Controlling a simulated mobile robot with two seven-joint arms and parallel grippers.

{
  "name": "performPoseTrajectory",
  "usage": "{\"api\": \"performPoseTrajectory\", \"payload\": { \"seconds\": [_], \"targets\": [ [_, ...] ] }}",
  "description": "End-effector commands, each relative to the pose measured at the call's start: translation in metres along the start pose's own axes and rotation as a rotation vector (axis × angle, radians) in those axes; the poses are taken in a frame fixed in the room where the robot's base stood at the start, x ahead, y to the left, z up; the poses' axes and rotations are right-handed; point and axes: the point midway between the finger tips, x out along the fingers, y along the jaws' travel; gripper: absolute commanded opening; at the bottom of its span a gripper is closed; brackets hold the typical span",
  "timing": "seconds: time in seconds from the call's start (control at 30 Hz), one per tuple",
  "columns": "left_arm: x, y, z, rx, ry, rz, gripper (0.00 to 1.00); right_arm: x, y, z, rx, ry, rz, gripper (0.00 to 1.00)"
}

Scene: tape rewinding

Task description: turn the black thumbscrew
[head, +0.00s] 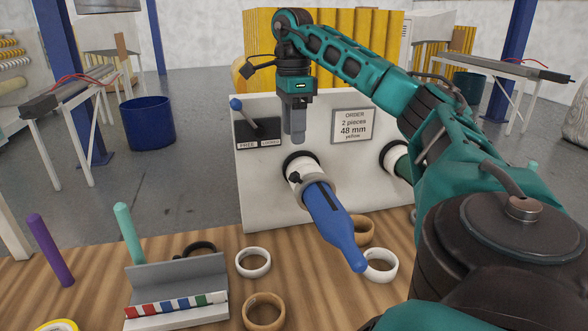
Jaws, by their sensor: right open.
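The black thumbscrew (294,179) is a small dark knob on the left side of the white spindle (301,168) that sticks out of the white panel. A grey collar and a blue tapered piece (334,222) sit on the spindle in front of it. My right gripper (298,138) points down above the spindle, apart from the thumbscrew. It looks empty; the gap between its fingers is hard to see from this side. My left gripper is out of view.
The white panel (262,195) carries a blue-knobbed lever (237,104), an order sign (353,126) and a second spindle (397,159). On the wooden table are a grey tape stand (178,275), upright purple (48,248) and green (128,233) rods, and several loose rings (253,274).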

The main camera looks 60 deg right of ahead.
Motion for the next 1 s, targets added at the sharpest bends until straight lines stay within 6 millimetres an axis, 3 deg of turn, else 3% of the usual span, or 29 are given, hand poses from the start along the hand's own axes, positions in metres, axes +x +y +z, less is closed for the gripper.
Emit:
{"api": "performPoseTrajectory", "payload": {
  "seconds": [0.5,0.8,1.0],
  "targets": [
    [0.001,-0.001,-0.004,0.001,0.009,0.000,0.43,0.025,0.001,0.000,0.000,0.001,0.004,0.52],
    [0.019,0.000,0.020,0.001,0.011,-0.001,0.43,0.078,0.000,-0.001,0.001,0.004,0.002,0.52],
    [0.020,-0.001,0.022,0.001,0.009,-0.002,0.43,0.096,0.000,0.000,0.000,0.002,0.000,0.52]
  ]
}}
